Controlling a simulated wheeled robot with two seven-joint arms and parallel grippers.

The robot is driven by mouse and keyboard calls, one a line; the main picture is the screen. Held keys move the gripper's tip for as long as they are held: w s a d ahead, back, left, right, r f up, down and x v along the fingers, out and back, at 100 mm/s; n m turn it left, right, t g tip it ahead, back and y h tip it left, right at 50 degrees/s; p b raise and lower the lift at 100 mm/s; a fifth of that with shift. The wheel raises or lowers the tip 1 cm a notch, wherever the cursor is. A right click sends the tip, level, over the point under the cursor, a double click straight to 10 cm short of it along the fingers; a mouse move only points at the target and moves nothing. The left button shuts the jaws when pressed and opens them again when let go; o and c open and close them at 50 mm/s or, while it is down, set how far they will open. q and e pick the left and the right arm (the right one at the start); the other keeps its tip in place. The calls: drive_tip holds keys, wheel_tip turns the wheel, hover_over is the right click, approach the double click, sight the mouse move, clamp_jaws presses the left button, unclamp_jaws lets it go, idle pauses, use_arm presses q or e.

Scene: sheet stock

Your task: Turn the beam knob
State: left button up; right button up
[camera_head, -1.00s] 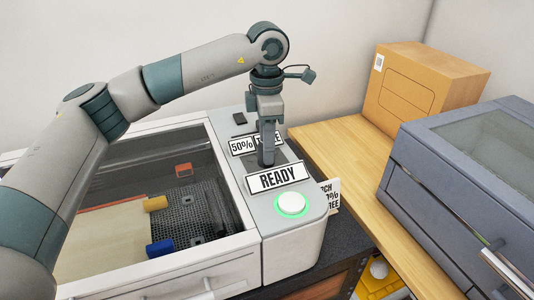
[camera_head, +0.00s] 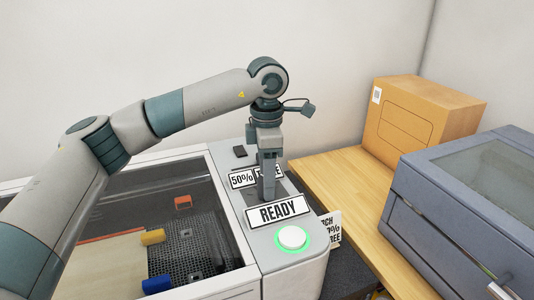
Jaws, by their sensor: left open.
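My left gripper (camera_head: 268,195) points down over the control panel (camera_head: 237,193) of the laser machine, behind the READY sign (camera_head: 278,211). Its jaws are open, and its fingertips are low at the panel. The beam knob cannot be made out; the gripper and the sign cover that part of the panel. A white round button (camera_head: 292,237) with a green glowing ring is at the panel's front. My right gripper is not in view.
The machine's clear lid (camera_head: 130,215) covers a honeycomb bed with a sheet, a yellow piece (camera_head: 153,237) and a blue piece (camera_head: 157,285). A cardboard box (camera_head: 420,120) stands on the wooden table (camera_head: 330,180) at right. A grey-blue machine (camera_head: 460,200) is at far right.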

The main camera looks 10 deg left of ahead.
use_arm(q)
drive_tip(key=shift+r, duration=0.6)
wheel_tip(320, 180, up, 2)
drive_tip(key=shift+r+b, duration=0.1)
drive_tip(key=shift+b, duration=0.5)
wheel_tip(320, 180, up, 14)
drive_tip(key=b, duration=0.2)
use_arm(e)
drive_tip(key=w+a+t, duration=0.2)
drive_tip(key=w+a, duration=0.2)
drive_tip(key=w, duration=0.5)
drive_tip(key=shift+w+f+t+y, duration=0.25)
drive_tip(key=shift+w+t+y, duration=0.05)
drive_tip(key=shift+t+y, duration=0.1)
